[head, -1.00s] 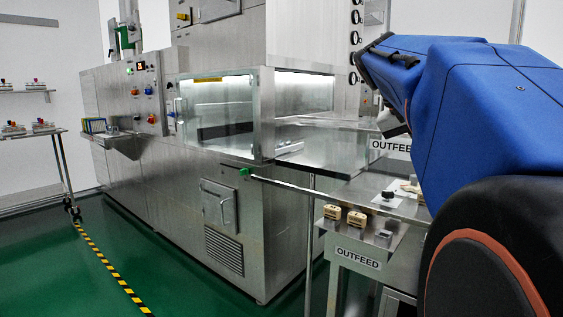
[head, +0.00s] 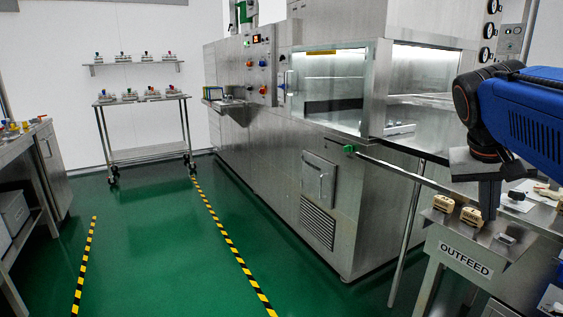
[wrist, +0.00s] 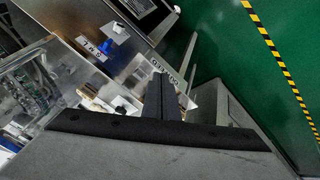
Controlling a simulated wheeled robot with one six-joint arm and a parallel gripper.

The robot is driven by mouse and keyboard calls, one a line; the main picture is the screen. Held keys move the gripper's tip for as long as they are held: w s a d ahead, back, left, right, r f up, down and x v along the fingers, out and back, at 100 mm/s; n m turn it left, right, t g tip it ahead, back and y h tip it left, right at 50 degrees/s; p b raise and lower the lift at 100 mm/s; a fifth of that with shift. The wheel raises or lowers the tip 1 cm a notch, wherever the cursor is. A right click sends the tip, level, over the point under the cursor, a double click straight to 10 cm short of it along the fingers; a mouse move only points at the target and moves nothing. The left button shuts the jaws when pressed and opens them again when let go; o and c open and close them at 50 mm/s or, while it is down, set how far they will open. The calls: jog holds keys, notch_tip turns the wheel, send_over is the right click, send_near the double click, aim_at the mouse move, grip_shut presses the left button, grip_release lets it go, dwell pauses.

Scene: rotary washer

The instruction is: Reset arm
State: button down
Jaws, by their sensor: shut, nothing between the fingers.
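My arm, blue with black joints, comes in from the right edge of the head view. My gripper (head: 489,212) points down in front of the outfeed table (head: 465,258). Its fingers (wrist: 166,98) are together in the wrist view, with nothing seen between them. In the head view the gripper overlaps two small tan blocks (head: 443,203) and (head: 471,217) on the table; I cannot tell the gap in depth. The steel washer (head: 270,150) stands behind, with a glass-walled chamber (head: 335,85).
A wheeled cart (head: 145,157) and a wall shelf (head: 135,63) with several small items stand at the back left. A workbench (head: 30,160) lines the left edge. Green floor with striped tape (head: 228,240) is clear between.

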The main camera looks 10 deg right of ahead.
jog(key=s+a+f+n+t+y, duration=0.2)
jog(key=a+f+n+y, duration=0.3)
jog(key=a+f, duration=1.5)
jog(key=shift+s+f+n+t, duration=0.3)
jog(key=shift+n+t, duration=0.3)
jog(key=shift+n, duration=0.4)
jog(key=shift+a, duration=0.1)
